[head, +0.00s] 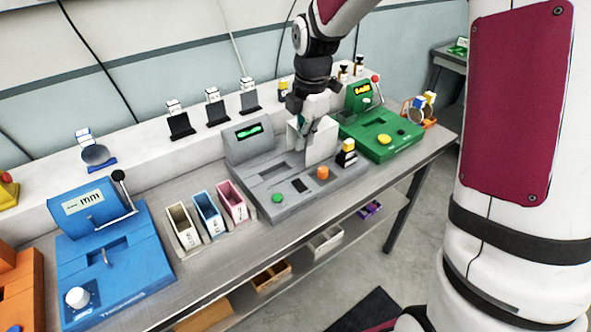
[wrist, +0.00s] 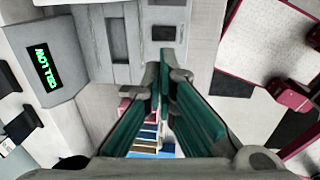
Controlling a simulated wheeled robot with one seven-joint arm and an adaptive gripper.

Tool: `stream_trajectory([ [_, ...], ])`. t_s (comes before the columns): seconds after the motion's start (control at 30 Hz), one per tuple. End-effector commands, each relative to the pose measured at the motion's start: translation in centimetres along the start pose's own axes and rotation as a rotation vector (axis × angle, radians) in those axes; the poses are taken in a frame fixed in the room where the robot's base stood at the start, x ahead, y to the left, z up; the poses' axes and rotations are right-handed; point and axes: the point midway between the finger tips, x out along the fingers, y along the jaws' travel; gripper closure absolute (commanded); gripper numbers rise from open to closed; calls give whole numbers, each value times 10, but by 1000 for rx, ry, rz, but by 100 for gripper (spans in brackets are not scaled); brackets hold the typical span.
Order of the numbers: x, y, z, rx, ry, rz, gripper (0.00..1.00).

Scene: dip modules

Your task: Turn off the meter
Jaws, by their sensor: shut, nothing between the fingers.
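Three machines could be the meter; no label that I can read settles which. The blue one (head: 109,255) at left has a white "mm" display, a raised black-knobbed lever and a white knob. The grey one (head: 265,172) in the middle has a lit green display, a green button (head: 278,198) and an orange knob (head: 322,173). The green one (head: 384,142) at right has a lit yellow display, a red-knobbed lever and a yellow button. My gripper (head: 303,130) is over the grey machine. In the wrist view its teal fingers (wrist: 164,62) are shut and empty, with the grey machine's lit display (wrist: 42,66) at left.
Three open bins, cream (head: 184,226), blue (head: 208,213) and pink (head: 232,201), stand between the blue and grey machines. A black-and-yellow block (head: 346,156) is on the grey machine's right side. Small items stand on the back ledge. Trays sit on the lower shelf.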

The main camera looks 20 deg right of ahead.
Motion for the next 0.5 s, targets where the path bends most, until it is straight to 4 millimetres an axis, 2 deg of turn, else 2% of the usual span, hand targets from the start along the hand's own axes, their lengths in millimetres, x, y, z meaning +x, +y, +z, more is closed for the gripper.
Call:
stream_trajectory([
  [0.33, 2, 0, 0, 1, 0, -1, 100],
  [0.5, 21, -1, -1, 1, 2, -4, 100],
])
